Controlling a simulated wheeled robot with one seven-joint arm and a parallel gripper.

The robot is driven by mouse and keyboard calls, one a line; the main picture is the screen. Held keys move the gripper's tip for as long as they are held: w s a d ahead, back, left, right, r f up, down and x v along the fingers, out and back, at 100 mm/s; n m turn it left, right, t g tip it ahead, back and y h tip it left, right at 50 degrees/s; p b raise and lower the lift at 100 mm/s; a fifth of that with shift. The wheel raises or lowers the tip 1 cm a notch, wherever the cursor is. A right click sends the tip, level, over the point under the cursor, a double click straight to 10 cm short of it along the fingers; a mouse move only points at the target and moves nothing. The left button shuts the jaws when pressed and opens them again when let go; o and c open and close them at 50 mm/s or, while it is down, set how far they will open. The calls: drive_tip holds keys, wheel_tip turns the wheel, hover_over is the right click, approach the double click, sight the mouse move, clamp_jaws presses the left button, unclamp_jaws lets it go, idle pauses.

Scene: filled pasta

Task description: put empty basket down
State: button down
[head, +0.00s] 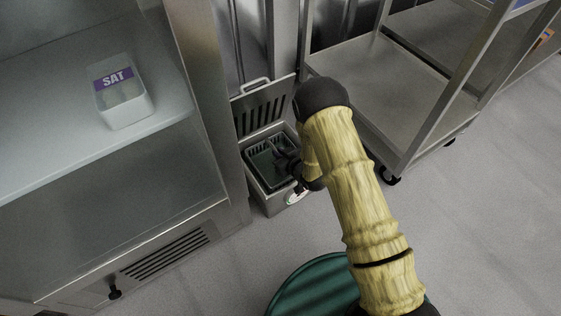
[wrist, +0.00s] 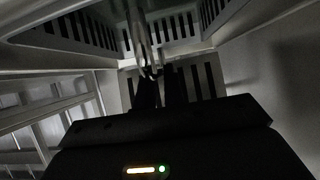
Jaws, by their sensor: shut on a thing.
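The basket (head: 258,167) is a dark, slotted container. It sits low inside a small grey bin-like unit (head: 272,204) on the floor, whose slotted lid (head: 265,105) stands open behind it. My gripper (head: 284,163) reaches down into the unit at the basket's right side and is shut on the basket. Its dark fingers (wrist: 160,88) meet at a thin pale part in the wrist view, with slotted walls around them. The basket's inside looks dark, and I see no clear contents. My arm hides part of its right side.
A steel cabinet with shelves stands close on the left, with a tub labelled SAT (head: 124,100) on its shelf (head: 60,150). A wheeled metal rack (head: 415,105) stands on the right. Open grey floor (head: 480,230) lies at the lower right.

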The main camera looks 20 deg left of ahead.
wheel_tip(320, 180, down, 5)
drive_tip(key=b, duration=0.2)
drive_tip(key=shift+r+b, duration=0.2)
drive_tip(key=shift+b, duration=0.15)
drive_tip(key=shift+r, duration=0.1)
drive_tip(key=c, duration=1.5)
unclamp_jaws()
drive_tip(key=shift+s, duration=0.1)
